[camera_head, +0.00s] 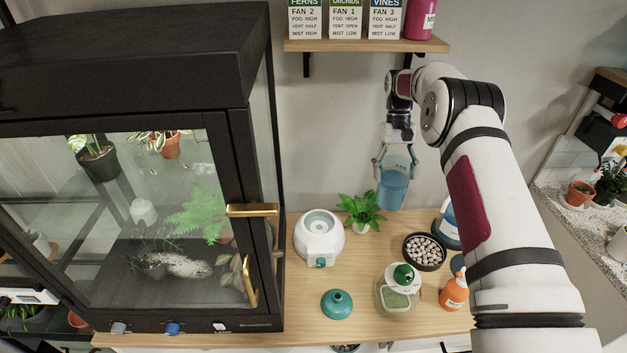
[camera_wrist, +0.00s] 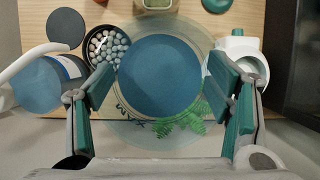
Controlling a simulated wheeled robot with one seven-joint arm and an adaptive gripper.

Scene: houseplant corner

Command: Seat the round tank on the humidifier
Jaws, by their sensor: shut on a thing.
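The round tank (camera_head: 393,187) is translucent blue and held in my gripper (camera_head: 395,163), up in the air above the back of the wooden counter. In the wrist view the tank (camera_wrist: 160,75) shows as a blue disc with a clear rim, between the two green-padded fingers of my gripper (camera_wrist: 163,90). The white humidifier (camera_head: 320,238) stands upright on the counter, left of and below the tank, with an open round recess on top and a teal knob in front. It also shows at the right of the wrist view (camera_wrist: 238,48), apart from the tank.
A small fern (camera_head: 362,207) stands right of the humidifier. A bowl of pebbles (camera_head: 425,251), a jar with a green lid (camera_head: 398,290), an orange bottle (camera_head: 454,292) and a teal funnel-like piece (camera_head: 337,304) are on the counter. A black glass cabinet (camera_head: 250,190) borders the left; a shelf (camera_head: 365,45) hangs above.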

